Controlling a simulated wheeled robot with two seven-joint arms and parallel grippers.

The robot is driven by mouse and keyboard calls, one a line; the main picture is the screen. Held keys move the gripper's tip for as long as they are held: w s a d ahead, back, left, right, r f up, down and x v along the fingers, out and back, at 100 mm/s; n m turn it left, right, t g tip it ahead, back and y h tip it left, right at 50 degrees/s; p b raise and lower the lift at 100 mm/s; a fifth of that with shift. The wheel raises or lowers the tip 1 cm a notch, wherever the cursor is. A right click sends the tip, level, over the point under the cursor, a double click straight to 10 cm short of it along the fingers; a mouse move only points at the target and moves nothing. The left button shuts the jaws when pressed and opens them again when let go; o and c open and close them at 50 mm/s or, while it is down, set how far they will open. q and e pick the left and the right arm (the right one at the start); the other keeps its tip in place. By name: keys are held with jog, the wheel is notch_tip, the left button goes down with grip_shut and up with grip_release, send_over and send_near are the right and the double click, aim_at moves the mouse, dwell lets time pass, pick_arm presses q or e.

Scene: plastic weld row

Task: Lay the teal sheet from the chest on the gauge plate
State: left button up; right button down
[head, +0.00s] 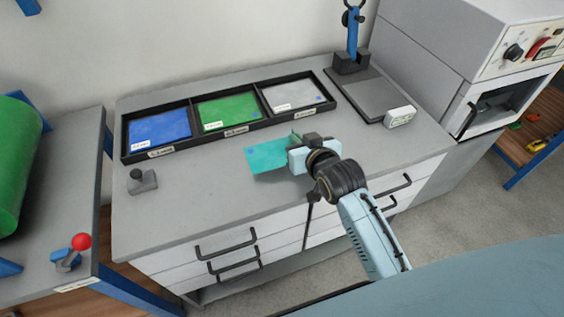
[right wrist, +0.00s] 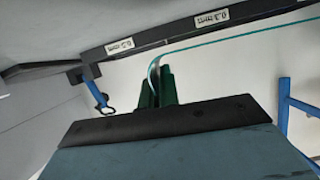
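The teal sheet (head: 268,157) is above the grey top of the drawer chest (head: 215,205), near its front middle. My right gripper (head: 296,138) is shut on the sheet's right side. In the right wrist view, the dark green fingers (right wrist: 159,86) are together around its edge, and the sheet (right wrist: 235,38) shows edge-on as a thin teal line, bent near the fingers. The dark gauge plate (head: 372,94) lies at the back right of the chest top, clear of the sheet. My left gripper is not in view.
A black three-part tray (head: 190,147) holds blue, green and light grey sheets behind the teal one. A blue gauge stand (head: 352,42) rises behind the plate, with a small white box (head: 400,115) at its right front. A small grey block (head: 141,181) stands at left.

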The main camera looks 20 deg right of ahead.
jog(key=shift+f, duration=1.45)
notch_tip(320, 180, down, 3)
jog(key=shift+f+b, duration=0.1)
jog(key=shift+b, duration=0.65)
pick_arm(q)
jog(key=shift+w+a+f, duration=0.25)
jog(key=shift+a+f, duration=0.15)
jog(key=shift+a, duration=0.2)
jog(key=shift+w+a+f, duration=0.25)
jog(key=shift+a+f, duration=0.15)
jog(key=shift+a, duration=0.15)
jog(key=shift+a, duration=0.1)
pick_arm(e)
jog(key=shift+f, duration=0.1)
jog(key=c, duration=1.6)
grip_release()
jog(key=shift+c, duration=0.2)
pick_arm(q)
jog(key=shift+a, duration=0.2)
